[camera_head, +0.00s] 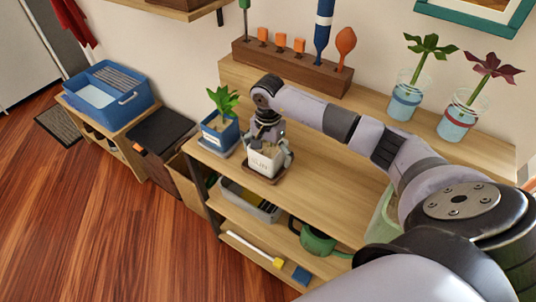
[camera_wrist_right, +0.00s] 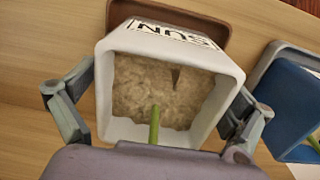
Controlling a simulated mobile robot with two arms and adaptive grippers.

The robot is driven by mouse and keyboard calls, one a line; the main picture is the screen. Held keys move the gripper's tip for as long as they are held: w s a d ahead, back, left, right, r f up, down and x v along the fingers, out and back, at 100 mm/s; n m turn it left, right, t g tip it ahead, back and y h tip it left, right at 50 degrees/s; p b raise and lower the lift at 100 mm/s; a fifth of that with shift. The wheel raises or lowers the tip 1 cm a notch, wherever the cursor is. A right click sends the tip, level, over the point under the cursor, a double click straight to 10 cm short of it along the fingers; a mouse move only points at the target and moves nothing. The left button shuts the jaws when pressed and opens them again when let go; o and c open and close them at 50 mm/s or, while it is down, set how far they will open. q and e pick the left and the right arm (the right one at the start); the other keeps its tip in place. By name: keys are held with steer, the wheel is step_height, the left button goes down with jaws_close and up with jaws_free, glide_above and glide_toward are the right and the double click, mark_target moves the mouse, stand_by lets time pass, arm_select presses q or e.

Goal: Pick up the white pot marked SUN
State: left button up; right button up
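The white pot marked SUN (camera_head: 265,161) stands on a brown saucer (camera_head: 271,180) on the upper shelf, next to the blue pot. My right gripper (camera_head: 268,146) points down over it. In the right wrist view I look into the white pot (camera_wrist_right: 225,58), with soil and a short green stem inside. The right gripper's fingers (camera_wrist_right: 160,108) lie against two opposite sides of the pot, apparently touching both. The saucer (camera_wrist_right: 190,12) shows just beyond the pot's lettered side. My left gripper is not in view.
A blue pot with a green plant (camera_head: 222,130) stands close left of the white pot. A wooden tool rack (camera_head: 292,66) stands behind. Two glass jars with cuttings (camera_head: 405,97) (camera_head: 459,118) are at the back right. The shelf's middle (camera_head: 330,175) is clear.

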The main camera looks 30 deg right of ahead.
steer(key=c, duration=1.7)
